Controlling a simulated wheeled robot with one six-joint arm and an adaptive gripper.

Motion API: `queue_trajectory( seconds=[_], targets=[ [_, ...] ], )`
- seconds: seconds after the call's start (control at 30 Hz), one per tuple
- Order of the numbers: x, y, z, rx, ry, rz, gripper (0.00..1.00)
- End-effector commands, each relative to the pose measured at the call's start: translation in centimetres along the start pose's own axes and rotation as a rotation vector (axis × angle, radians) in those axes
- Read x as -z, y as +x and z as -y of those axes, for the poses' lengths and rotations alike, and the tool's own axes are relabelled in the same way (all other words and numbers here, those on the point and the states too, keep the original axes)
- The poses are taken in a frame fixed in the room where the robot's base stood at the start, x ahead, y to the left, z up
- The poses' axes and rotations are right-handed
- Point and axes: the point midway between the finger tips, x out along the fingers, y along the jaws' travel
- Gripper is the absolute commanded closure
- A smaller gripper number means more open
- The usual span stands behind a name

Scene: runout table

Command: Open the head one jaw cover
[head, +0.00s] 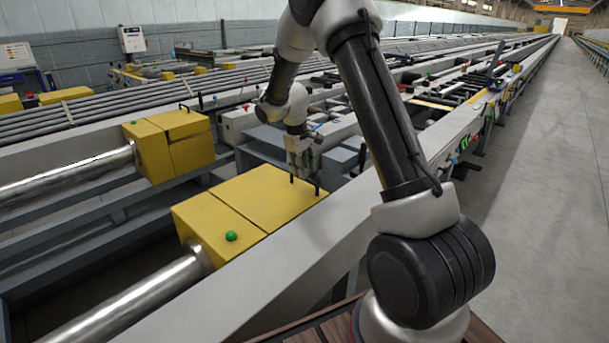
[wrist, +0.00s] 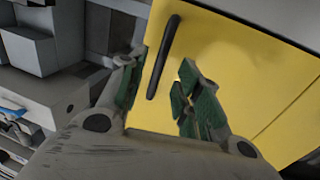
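The nearer yellow jaw box has a yellow cover (head: 262,196) with a black bar handle near its far right edge. The cover lies flat and closed. In the wrist view the cover (wrist: 225,55) fills much of the picture, and the black handle (wrist: 163,58) stands on it near its left edge. My gripper (head: 304,174) is above the handle end of this cover. In the wrist view my gripper (wrist: 160,76) is open, with green-padded fingers to either side of the handle and visible gaps. Whether the fingertips reach down around the bar cannot be told.
A green knob (head: 231,236) sits on the near part of the box, beside a steel cylinder (head: 125,305). A second yellow box (head: 170,145) with its own handle stands behind left. A grey beam (head: 270,270) runs along the front. The aisle floor (head: 545,200) is clear.

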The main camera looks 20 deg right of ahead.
Motion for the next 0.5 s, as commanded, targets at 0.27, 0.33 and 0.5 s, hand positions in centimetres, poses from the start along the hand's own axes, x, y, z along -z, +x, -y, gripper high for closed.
queue_trajectory(
  seconds=[0.27,0.33,0.5],
  targets=[
    [0.0,3.1,0.0,0.0,0.002,0.0,0.66],
    [0.0,3.3,0.0,0.0,0.002,0.0,0.66],
    [0.0,3.3,0.0,0.0,0.002,-0.001,0.66]
  ],
)
